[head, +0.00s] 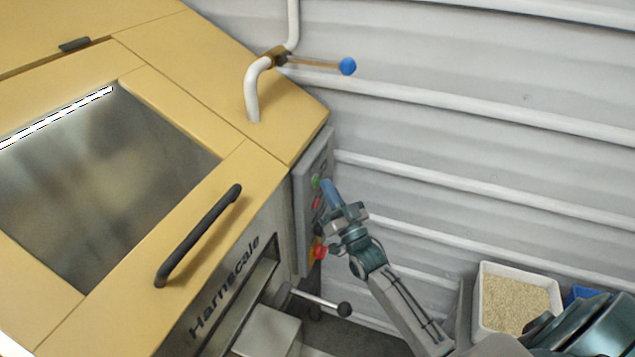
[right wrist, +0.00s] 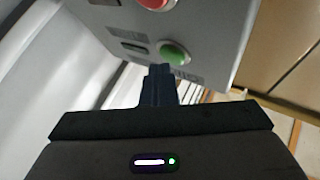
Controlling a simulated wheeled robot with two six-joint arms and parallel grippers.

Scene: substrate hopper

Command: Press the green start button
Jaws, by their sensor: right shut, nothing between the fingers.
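The green start button (head: 315,182) is on the grey control panel (head: 301,225) on the side of the yellow machine. In the right wrist view the green button (right wrist: 174,53) is just ahead of my fingertips, on the panel face (right wrist: 215,25). My right gripper (head: 327,186) is shut and empty, its blue fingertips close beside the green button. In the right wrist view the shut fingers (right wrist: 157,75) point toward the button's lower left; I cannot tell whether they touch. My left gripper is not in view.
A red button (head: 317,201) and a red knob on a yellow base (head: 319,252) sit below the green one. A lever with a black ball (head: 344,309) sticks out low. A blue-ended valve handle (head: 347,66) is above. A white bin of grain (head: 515,300) stands right.

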